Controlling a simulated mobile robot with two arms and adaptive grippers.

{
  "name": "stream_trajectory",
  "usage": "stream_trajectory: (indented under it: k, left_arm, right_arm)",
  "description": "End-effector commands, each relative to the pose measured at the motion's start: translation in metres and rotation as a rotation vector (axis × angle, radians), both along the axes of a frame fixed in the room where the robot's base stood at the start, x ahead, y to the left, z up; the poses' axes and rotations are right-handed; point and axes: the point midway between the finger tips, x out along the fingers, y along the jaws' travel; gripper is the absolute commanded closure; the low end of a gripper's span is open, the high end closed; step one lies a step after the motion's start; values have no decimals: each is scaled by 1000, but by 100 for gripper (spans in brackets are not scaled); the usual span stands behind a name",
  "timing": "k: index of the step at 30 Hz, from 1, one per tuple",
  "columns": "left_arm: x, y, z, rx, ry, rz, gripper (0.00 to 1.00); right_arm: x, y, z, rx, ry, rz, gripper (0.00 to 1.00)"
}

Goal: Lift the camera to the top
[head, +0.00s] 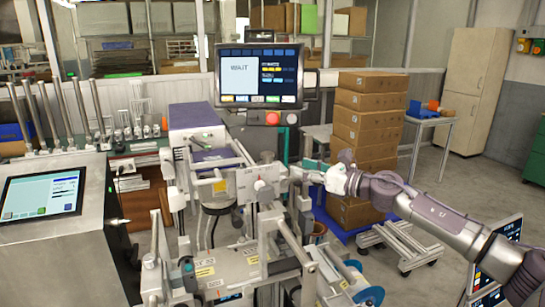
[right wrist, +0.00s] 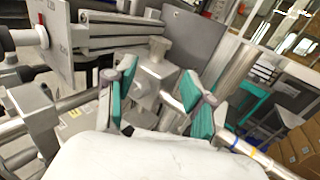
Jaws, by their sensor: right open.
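A grey metal machine frame stands in the middle of the head view, with a pale box-shaped unit (head: 262,184) carrying a round knob. Which part is the camera I cannot tell for certain; a dark cylindrical body (head: 217,222) hangs beside that unit. My right gripper (head: 296,176) reaches in from the right, at the unit's right side. In the right wrist view the right gripper (right wrist: 160,98) is open, its teal-padded fingers on either side of a grey metal block with a knob (right wrist: 148,82). Contact is not clear. My left gripper is not in view.
A tilted touchscreen (head: 43,195) is at left. Stacked cardboard boxes (head: 367,125) and a wheeled metal frame (head: 400,243) stand on the right. Rails and rods crowd the gripper; open floor lies farther right.

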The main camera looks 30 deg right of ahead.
Motion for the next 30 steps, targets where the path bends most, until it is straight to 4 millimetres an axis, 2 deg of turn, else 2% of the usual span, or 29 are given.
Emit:
stream_trajectory:
  k: [1, 7, 15, 19, 24, 30]
  left_arm:
    - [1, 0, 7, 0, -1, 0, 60]
    - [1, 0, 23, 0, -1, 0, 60]
    - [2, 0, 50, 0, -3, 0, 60]
    - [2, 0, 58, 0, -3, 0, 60]
    - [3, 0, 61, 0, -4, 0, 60]
    - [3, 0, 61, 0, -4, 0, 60]
  right_arm:
    - [4, 2, 6, 2, -6, 0, 46]
    - [24, 10, 8, 4, -6, 2, 46]
    - [64, 25, 8, 5, -4, 3, 46]
    - [81, 31, 5, 4, -3, 3, 46]
    - [92, 36, 2, -1, -1, 4, 46]
    - [94, 37, 0, -2, 0, 4, 46]
